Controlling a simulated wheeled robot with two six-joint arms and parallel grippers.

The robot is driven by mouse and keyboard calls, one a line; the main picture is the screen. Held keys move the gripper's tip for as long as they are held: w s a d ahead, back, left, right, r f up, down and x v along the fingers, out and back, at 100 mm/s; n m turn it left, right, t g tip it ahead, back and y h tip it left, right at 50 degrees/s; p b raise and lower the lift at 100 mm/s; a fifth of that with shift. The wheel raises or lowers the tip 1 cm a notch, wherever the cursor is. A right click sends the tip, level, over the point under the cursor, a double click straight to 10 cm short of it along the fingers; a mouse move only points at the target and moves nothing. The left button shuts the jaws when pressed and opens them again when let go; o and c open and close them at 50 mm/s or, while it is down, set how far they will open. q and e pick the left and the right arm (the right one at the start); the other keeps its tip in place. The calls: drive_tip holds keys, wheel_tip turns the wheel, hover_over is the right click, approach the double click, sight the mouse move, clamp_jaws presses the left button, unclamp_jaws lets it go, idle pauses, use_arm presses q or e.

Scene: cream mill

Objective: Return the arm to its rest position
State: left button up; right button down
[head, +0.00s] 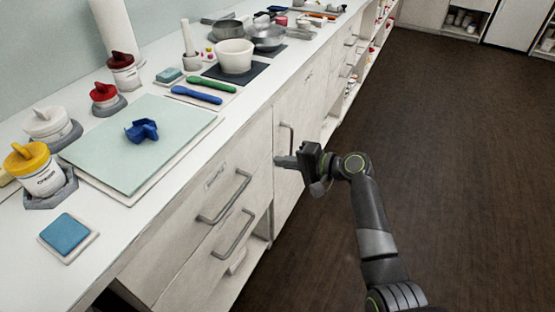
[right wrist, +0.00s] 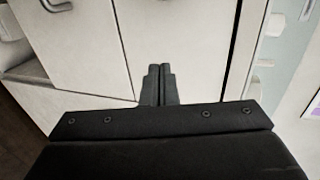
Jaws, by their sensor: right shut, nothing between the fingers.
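My right arm (head: 372,220) reaches up from the bottom of the head view, bent at its joints. My right gripper (head: 280,162) is in front of the white cabinet doors, below the counter's front edge, pointing left. In the right wrist view its two fingers (right wrist: 158,84) are together with nothing between them, in front of a pale cabinet front. I cannot tell whether the fingertips touch the cabinet or its handle. My left gripper is not in the frames.
The white counter (head: 160,232) holds a pale green mat (head: 100,160) with a blue object (head: 142,131), several lidded jars, a white mortar (head: 235,56) and pans. Drawer handles (head: 225,198) stick out below. The dark wooden floor (head: 460,160) to the right is clear.

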drive_tip(key=v, duration=0.7)
drive_tip(key=s+d+f+m+h+p, duration=0.1)
drive_tip(key=d+f+h+p, duration=0.2)
drive_tip(key=f, duration=0.6)
drive_tip(key=s+d+f+m+h, duration=0.2)
drive_tip(key=d+f, duration=0.3)
drive_tip(key=f, duration=0.4)
drive_tip(key=s+d+f+h+p, duration=0.1)
drive_tip(key=s+d+f+h, duration=0.1)
drive_tip(key=s+d+f, duration=0.4)
drive_tip(key=s+d+f+h+p, duration=0.2)
drive_tip(key=s+f, duration=0.3)
drive_tip(key=f, duration=0.3)
drive_tip(key=s+d+f+n+g+h+p, duration=0.1)
drive_tip(key=s+d+f+n, duration=0.1)
drive_tip(key=s, duration=1)
drive_tip(key=s+d+f+n+g+h+p, duration=0.1)
drive_tip(key=s+d+f, duration=0.4)
drive_tip(key=s, duration=0.8)
drive_tip(key=s+d+f+n+g+h+p, duration=0.2)
drive_tip(key=s+d+f+n+h, duration=0.1)
drive_tip(key=s, duration=1)
drive_tip(key=shift+s+d+f+n+g, duration=0.15)
drive_tip(key=shift+d+f+n+g, duration=0.15)
drive_tip(key=shift+d+f+n, duration=0.45)
